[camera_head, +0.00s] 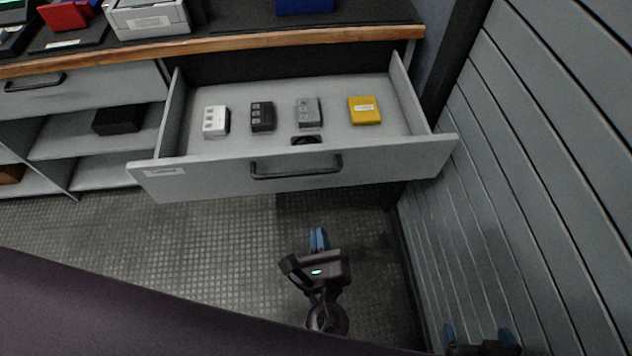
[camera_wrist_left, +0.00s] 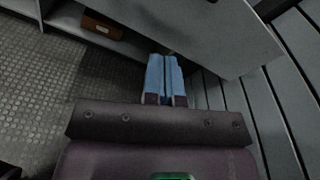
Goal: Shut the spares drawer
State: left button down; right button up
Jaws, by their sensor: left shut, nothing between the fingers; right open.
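The spares drawer (camera_head: 400,155) is pulled well out from under the wooden counter in the head view. Its grey front carries a dark bar handle (camera_head: 296,172) and a small label at the left. My left gripper (camera_head: 318,238) is shut and empty, below and in front of the drawer front, apart from it. In the left wrist view its blue fingers (camera_wrist_left: 165,75) are together, with a grey panel (camera_wrist_left: 225,35) beyond them. My right gripper (camera_head: 479,338) is open at the bottom right edge of the head view, near the slatted wall, mostly cut off.
A slatted grey wall (camera_head: 540,150) bounds the right. Open shelves (camera_head: 85,140) stand left. The floor in front is clear.

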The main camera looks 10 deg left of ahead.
pick_arm(q)
jog(key=r+m+t, duration=0.1)
jog(key=m, duration=0.1)
jog(key=m+y+b, duration=0.1)
jog(key=m+b, duration=0.1)
send_near(307, 166)
jog(key=x, duration=0.6)
jog(key=shift+w+f, duration=0.25)
jog(key=shift+w, duration=0.05)
jog(key=shift+w+a, duration=0.2)
jog(key=shift+w, duration=0.25)
jog(key=shift+r, duration=0.1)
